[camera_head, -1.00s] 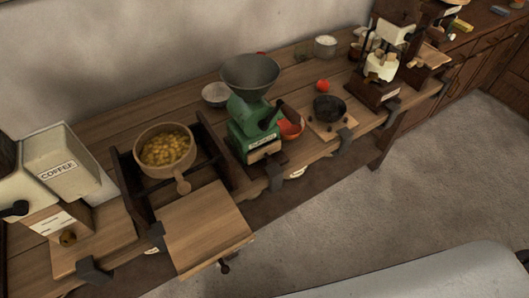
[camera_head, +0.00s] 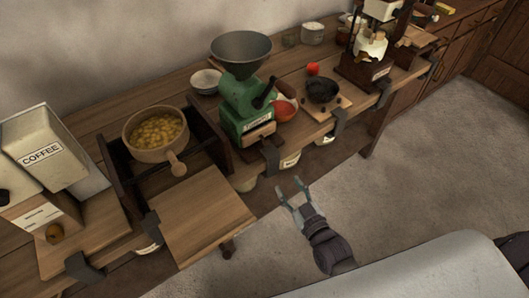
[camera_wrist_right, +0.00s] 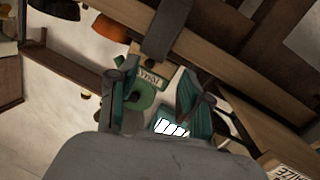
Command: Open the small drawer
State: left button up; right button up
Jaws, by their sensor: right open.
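A green grinder (camera_head: 243,103) with a grey hopper stands on the wooden bench. A small wooden drawer front (camera_head: 259,135) shows low on its body, below a white label, and looks shut. At the left, a cream coffee grinder (camera_head: 42,150) has a wooden base front with a round knob (camera_head: 54,234); it also looks shut. My right gripper (camera_head: 290,188) is open and empty, in front of the bench's front edge, below and right of the green grinder and apart from it. In the right wrist view its two fingers (camera_wrist_right: 155,98) are spread apart. My left gripper is out of view.
A pan of yellow pieces (camera_head: 157,134) sits in a dark wooden frame, with a wooden board (camera_head: 205,217) jutting out in front. Dark brackets (camera_head: 272,158) hang over the bench edge. Labelled jars (camera_head: 290,161) show under the bench. The floor (camera_head: 410,185) is clear.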

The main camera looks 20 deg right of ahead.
aim_at(268, 144)
jog(key=shift+t, duration=0.5)
jog(key=w+r, duration=0.1)
jog(key=w, duration=0.3)
jog(key=w+a+r, duration=0.1)
jog(key=w, duration=0.4)
jog(key=w+a+r+p, duration=0.1)
jog(key=w, duration=0.4)
jog(key=shift+a+r, duration=0.15)
jog(key=shift+r, duration=0.15)
grip_shut()
